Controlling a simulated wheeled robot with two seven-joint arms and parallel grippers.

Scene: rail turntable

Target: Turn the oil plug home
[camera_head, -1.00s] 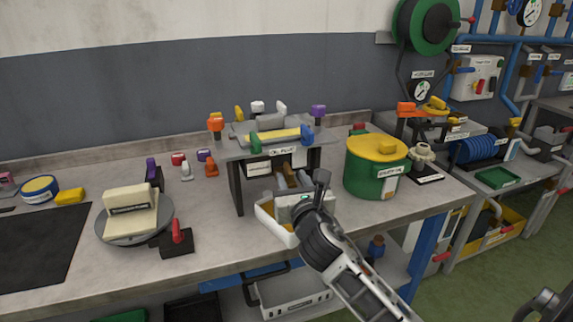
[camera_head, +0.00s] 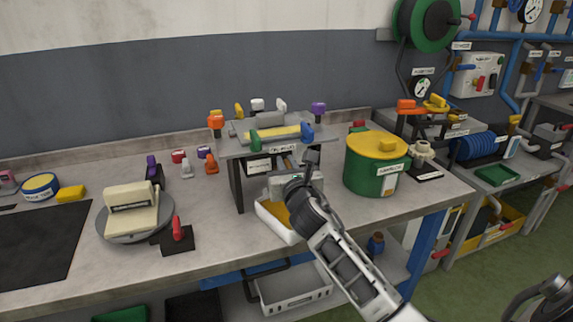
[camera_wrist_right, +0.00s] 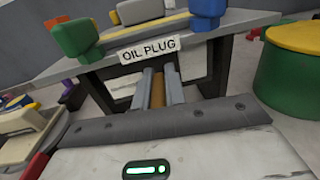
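The oil plug's label (camera_wrist_right: 151,49) is on the front edge of a grey raised stand (camera_head: 232,150), and it also shows in the head view (camera_head: 258,165). In the right wrist view a brown bar-like piece (camera_wrist_right: 158,90) lies between the two grey fingers of my right gripper (camera_wrist_right: 159,86). It may be the plug, but its far end is hidden under the stand. The fingers lie close along both sides of it; whether they press on it is unclear. In the head view my right gripper (camera_head: 287,165) reaches under the stand's front edge. My left gripper is not in view.
A white tray (camera_head: 268,222) with yellow-orange inside sits below the gripper. A green drum (camera_head: 364,180) with a yellow lid stands close on the right. Coloured handles crowd the stand top. A round plate with a cream block (camera_head: 131,208) and a red-handled block (camera_head: 178,237) are left.

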